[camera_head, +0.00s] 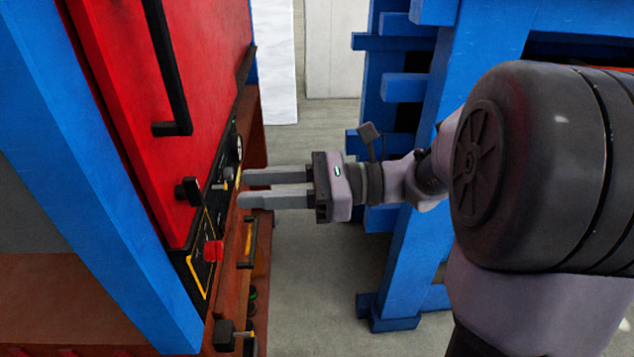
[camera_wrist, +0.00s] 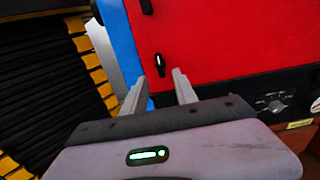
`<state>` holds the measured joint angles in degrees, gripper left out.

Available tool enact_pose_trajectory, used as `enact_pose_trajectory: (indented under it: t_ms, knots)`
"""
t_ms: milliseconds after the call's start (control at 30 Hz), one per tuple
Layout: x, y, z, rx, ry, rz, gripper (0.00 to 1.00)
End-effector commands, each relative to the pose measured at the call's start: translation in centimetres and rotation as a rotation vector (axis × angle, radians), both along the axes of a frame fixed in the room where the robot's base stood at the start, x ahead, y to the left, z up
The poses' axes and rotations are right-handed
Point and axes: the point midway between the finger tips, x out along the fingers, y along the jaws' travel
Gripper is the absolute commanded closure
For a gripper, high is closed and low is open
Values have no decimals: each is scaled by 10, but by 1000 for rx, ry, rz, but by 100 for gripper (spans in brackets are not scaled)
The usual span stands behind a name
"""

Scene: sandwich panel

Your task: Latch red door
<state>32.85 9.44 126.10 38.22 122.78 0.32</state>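The red door (camera_head: 185,70) fills the upper left of the head view, with a long black bar handle (camera_head: 170,70) on its face. A small black latch knob (camera_head: 187,190) sits near its lower edge. In the wrist view the red door (camera_wrist: 230,40) lies ahead, with a small dark latch (camera_wrist: 160,62) on it. My gripper (camera_head: 240,189) points left toward the panel, right of the knob. In the wrist view my gripper (camera_wrist: 160,75) has its fingers apart with nothing between them. The latch appears between the fingertips, beyond them. I cannot tell whether the door is fully closed.
Below the door is a black control strip with a dial (camera_head: 238,148), a red switch (camera_head: 213,250) and yellow markings. A blue post (camera_head: 95,190) stands left of the door. A blue frame (camera_head: 400,240) stands behind my arm. Grey floor (camera_head: 310,270) is clear between.

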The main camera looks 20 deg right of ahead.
Motion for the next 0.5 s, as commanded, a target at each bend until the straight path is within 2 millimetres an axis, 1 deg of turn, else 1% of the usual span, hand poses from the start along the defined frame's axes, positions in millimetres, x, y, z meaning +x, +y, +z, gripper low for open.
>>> enact_pose_trajectory:
  t_ms: [33, 100, 200, 333, 500]
  knots:
    - [-5, -17, 0, 1, 2, -8, 65]
    - [-13, -38, 0, 1, 2, -7, 65]
    - [-21, -62, 1, 1, 1, -6, 65]
    - [-29, -81, 1, 0, 0, -2, 65]
    - [-32, -88, 0, 0, 1, 0, 65]
